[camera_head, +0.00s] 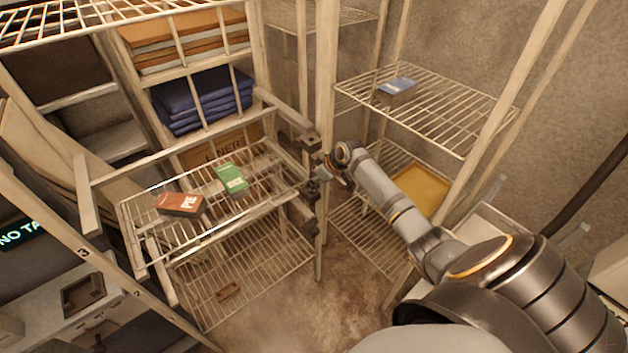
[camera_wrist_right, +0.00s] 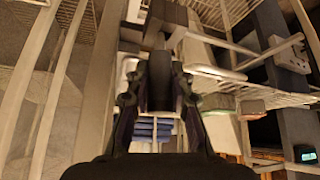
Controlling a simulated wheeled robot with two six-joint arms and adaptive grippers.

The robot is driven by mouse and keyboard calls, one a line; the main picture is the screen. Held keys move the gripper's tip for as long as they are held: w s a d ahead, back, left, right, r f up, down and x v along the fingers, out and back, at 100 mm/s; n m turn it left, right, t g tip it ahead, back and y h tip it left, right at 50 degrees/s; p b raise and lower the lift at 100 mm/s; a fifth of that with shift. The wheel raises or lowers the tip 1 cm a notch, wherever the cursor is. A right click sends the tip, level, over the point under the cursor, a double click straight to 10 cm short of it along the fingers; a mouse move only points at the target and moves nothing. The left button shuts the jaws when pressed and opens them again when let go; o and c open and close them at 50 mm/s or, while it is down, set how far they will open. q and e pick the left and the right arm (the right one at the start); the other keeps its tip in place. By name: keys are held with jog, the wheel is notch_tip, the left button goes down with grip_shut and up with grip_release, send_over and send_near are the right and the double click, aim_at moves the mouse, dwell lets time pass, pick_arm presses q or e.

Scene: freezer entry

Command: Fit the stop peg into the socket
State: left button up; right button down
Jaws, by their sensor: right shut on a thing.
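My right gripper (camera_head: 327,181) reaches in from the right to the post at the middle of the head view. In the right wrist view its dark fingers (camera_wrist_right: 158,98) are shut on a dark, blunt peg (camera_wrist_right: 160,80), which points away from the wrist. A dark metal bracket (camera_head: 309,141) is on the post just above the gripper, and another (camera_head: 302,214) is just below. I cannot make out the socket opening; the gripper covers part of that area. I cannot tell whether the peg touches a bracket. My left gripper is in neither view.
A pull-out wire shelf (camera_head: 222,243) left of the post carries a brown PIE box (camera_head: 180,205) and a green box (camera_head: 231,178). A blue box (camera_head: 397,86) lies on the right upper wire shelf (camera_head: 450,118). Folded blue cloths (camera_head: 203,100) are at the back. The post (camera_head: 326,90) stands close to the gripper.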

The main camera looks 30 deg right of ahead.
jog(key=shift+s+a+f+g, duration=0.15)
jog(key=shift+s+f, duration=0.1)
jog(key=shift+f, duration=0.25)
jog(key=shift+s+a+f+g, duration=0.1)
jog(key=shift+s+f+g, duration=0.1)
jog(key=shift+f, duration=0.25)
jog(key=shift+w+f, duration=0.2)
jog(key=shift+f, duration=0.05)
jog(key=shift+w+d+f, duration=0.1)
jog(key=shift+w+f, duration=0.15)
jog(key=shift+w, duration=0.05)
jog(key=shift+s+r, duration=0.1)
jog(key=shift+r, duration=0.15)
jog(key=c, duration=1.6)
grip_release()
jog(key=o, duration=0.5)
jog(key=shift+s+d+r, duration=0.15)
jog(key=shift+r, duration=0.05)
